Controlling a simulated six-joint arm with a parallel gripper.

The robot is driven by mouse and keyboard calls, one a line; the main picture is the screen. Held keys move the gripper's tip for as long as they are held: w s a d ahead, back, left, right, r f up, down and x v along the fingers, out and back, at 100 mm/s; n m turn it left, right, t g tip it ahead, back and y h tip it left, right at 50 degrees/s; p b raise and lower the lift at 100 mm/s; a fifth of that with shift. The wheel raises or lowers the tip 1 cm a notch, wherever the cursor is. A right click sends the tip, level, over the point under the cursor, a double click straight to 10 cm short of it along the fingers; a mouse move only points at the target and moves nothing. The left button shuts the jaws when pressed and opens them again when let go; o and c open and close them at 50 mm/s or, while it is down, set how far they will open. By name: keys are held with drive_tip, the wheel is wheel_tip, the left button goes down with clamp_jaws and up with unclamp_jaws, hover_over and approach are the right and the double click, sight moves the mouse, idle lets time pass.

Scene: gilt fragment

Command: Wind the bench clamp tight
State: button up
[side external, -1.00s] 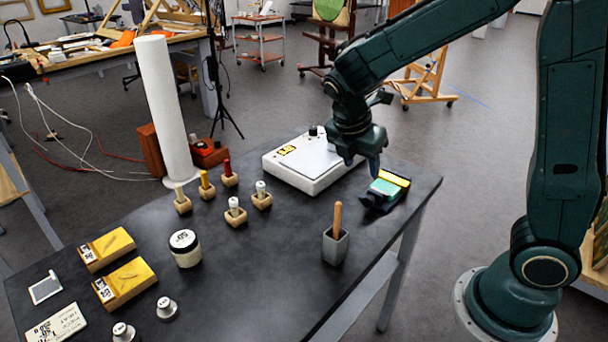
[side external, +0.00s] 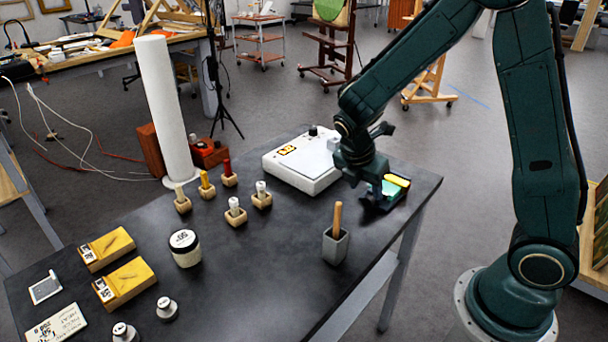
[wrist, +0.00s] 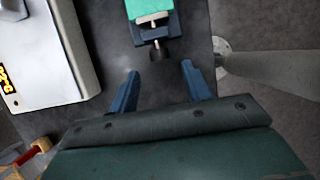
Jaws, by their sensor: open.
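The bench clamp (side external: 377,204) is a small dark blue vise near the table's right end, partly hidden behind my gripper. A green piece (side external: 389,188) and a yellow piece (side external: 398,180) show at its top. In the wrist view the clamp (wrist: 153,33) is at the top centre, with the green piece (wrist: 148,7) on it. Its dark screw knob (wrist: 160,52) points toward my gripper. My gripper (wrist: 161,88) is open and empty. Its two blue fingers are spread to either side of the knob's line, short of the knob in this view.
A white box with a flat top (side external: 300,165) stands close left of the clamp; its side also fills the left of the wrist view (wrist: 45,60). A grey holder with a wooden handle (side external: 335,246) stands in front. The table's right edge is near the clamp.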

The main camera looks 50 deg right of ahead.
sight(367, 198)
drive_tip(key=shift+x, duration=2.7)
drive_tip(key=c, duration=1)
